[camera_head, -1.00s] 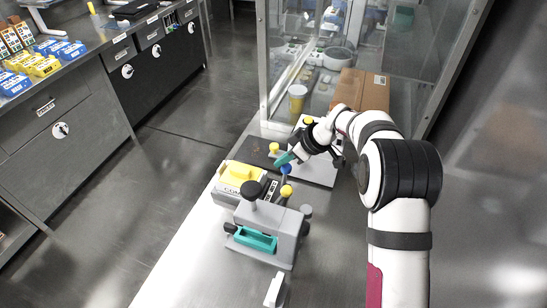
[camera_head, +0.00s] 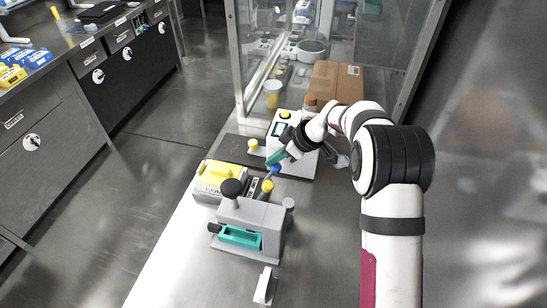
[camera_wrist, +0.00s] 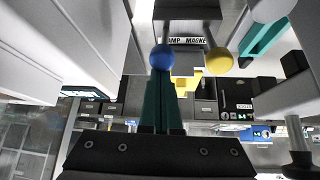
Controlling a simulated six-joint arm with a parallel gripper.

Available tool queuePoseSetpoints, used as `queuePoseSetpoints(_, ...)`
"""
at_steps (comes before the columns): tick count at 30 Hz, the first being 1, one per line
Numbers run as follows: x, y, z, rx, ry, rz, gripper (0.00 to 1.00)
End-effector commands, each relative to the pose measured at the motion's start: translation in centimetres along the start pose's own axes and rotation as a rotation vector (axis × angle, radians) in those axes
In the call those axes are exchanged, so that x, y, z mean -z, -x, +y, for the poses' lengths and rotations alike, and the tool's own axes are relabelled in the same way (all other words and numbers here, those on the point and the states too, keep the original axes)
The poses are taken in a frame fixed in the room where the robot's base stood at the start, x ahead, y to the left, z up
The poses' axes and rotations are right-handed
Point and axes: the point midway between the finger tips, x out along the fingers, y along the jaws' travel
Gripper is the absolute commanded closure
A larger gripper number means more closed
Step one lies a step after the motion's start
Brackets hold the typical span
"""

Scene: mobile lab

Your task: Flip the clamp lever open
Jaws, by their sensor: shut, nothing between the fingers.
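A grey clamp device (camera_head: 248,212) with a teal tray (camera_head: 240,237) and a black knob (camera_head: 231,187) stands on the steel bench. A blue ball knob (camera_head: 275,169) and a yellow ball knob (camera_head: 267,186) show at its far side. In the wrist view, the blue knob (camera_wrist: 161,57) is left of the yellow knob (camera_wrist: 218,61), by a partly hidden label (camera_wrist: 187,41) reading "AMP MAGNE". My gripper (camera_head: 272,159) has teal fingers, shut and empty. Their tips are at the blue knob, and seem to touch it; the knob's stem is hidden.
A grey box with a yellow top (camera_head: 220,173) sits behind-left of the device. A white instrument (camera_head: 285,126) stands just behind my gripper, with a glass enclosure and a cardboard box (camera_head: 338,78) beyond. A small white block (camera_head: 264,287) lies in front. The near bench is mostly clear.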

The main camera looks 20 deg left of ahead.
Motion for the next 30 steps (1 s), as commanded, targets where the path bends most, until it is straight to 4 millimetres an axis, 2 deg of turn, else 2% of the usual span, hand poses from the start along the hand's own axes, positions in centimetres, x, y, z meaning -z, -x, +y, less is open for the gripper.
queuePoseSetpoints(1, -1.4, 0.0, 0.2, -0.002, -0.002, -0.024, 1.00)
queuePoseSetpoints(8, -1.3, -0.1, 0.1, 0.000, -0.002, -0.024, 1.00)
queuePoseSetpoints(11, -0.2, -0.3, 0.2, 0.000, -0.002, -0.021, 1.00)
queuePoseSetpoints(16, 3.9, -0.8, 0.1, -0.001, 0.002, -0.005, 1.00)
queuePoseSetpoints(18, 2.6, 1.2, 0.3, -0.004, -0.005, -0.004, 1.00)
queuePoseSetpoints(24, 0.4, 5.3, 0.5, -0.003, -0.005, -0.002, 1.00)
queuePoseSetpoints(30, -0.9, 7.6, 0.6, -0.001, -0.002, -0.001, 1.00)
